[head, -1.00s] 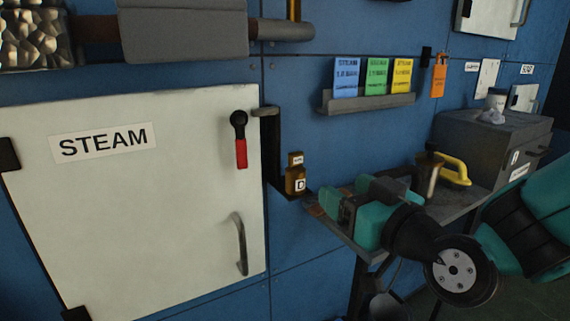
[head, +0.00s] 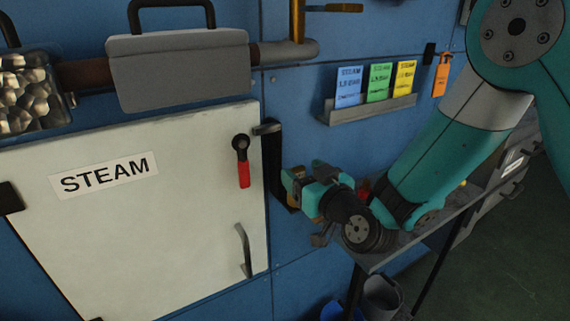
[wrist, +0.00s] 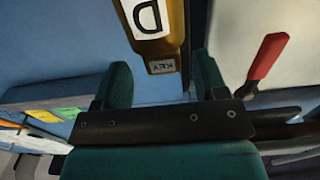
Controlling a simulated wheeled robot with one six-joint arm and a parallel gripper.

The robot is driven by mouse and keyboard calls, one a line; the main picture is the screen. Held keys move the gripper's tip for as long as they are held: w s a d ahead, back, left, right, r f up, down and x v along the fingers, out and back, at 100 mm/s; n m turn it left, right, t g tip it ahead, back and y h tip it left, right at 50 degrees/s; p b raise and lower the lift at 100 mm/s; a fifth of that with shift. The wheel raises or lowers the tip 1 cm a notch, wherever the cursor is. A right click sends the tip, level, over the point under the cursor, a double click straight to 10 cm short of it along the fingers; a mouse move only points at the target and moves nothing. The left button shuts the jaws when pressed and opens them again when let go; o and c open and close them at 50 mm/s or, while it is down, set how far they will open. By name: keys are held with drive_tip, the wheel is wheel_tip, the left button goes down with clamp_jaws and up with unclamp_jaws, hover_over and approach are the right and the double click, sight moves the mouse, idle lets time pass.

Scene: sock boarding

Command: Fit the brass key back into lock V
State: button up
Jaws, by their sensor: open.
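A brass block (wrist: 153,42) with a white D label and a small KEY plate shows in the wrist view, ahead of my gripper and roughly in line with the gap between its fingers. My gripper (wrist: 160,82) is open, with nothing held between its teal fingers. In the head view my gripper (head: 288,184) is beside the dark bracket right of the STEAM door and mostly hides the block. I cannot make out a loose brass key or a lock marked V in these frames.
The white STEAM door (head: 130,225) has a red-handled lever (head: 242,165) close to my gripper's left. A card rack (head: 370,112) with an orange tag (head: 440,75) hangs above right. A grey bench (head: 385,262) lies below my arm. Pipework crosses the top left.

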drive_tip(key=shift+w, duration=0.1)
drive_tip(key=shift+a, duration=0.15)
drive_tip(key=shift+c, duration=0.5)
drive_tip(key=shift+a, duration=0.1)
drive_tip(key=c, duration=1)
drive_tip(key=shift+r, duration=0.1)
